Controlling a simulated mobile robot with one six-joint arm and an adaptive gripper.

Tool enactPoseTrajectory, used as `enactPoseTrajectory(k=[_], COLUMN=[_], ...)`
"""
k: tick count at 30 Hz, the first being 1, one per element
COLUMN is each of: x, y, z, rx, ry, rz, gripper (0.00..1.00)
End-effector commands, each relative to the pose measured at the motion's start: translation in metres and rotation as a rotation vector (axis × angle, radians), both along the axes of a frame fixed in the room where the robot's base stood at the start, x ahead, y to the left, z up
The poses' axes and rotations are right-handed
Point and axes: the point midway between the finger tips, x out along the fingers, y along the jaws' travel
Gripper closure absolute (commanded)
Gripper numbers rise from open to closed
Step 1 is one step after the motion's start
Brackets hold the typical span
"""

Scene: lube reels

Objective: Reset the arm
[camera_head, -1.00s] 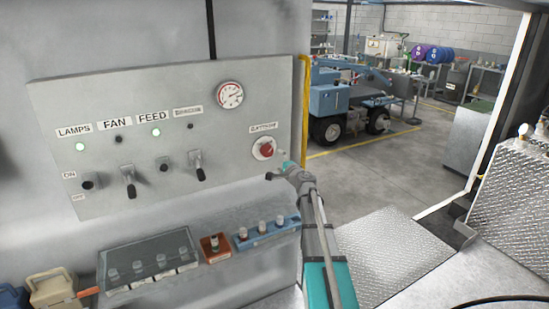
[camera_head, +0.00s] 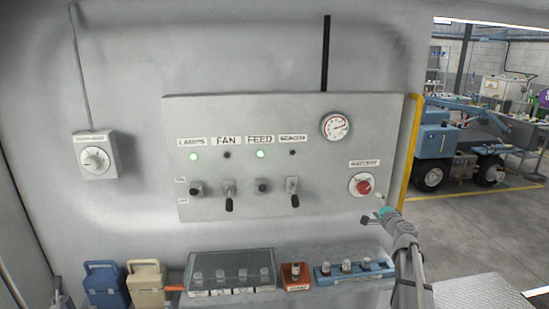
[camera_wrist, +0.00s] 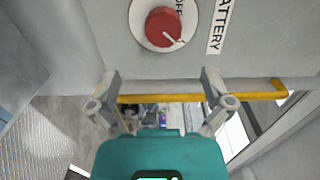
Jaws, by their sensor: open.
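My gripper (camera_head: 381,209) is at the lower right of the grey control panel (camera_head: 330,208), close to the red battery knob (camera_head: 364,187). In the wrist view my gripper (camera_wrist: 160,80) shows two fingers spread apart with nothing between them. The red knob (camera_wrist: 163,27) on its white disc is ahead of the fingers, apart from them, with the word BATTERY beside it. My arm reaches up from the lower right in the head view.
The panel carries a gauge (camera_head: 336,126), lit lamps and feed lights, and several switches. A wall dial box (camera_head: 96,155) is at left. Below are a blue canister (camera_head: 106,286), a tan canister (camera_head: 147,284) and a clear-lidded case (camera_head: 230,272). A yellow rail (camera_head: 408,150) edges the opening at right.

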Motion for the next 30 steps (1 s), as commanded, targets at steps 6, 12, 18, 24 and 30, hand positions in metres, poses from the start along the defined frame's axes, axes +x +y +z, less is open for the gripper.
enactPoseTrajectory(k=[6,12,18,24,30], x=[-0.01,-0.037,-0.08,-0.135,-0.197], y=[0.059,0.14,0.209,0.254,0.277], z=[-0.015,-0.047,-0.088,-0.128,-0.16], rx=[-0.127,-0.326,-0.535,-0.735,-0.927], ry=[0.067,0.189,0.347,0.531,0.741], rz=[0.141,0.362,0.592,0.798,0.975], gripper=[0.0,0.0,0.0,0.0,0.0])
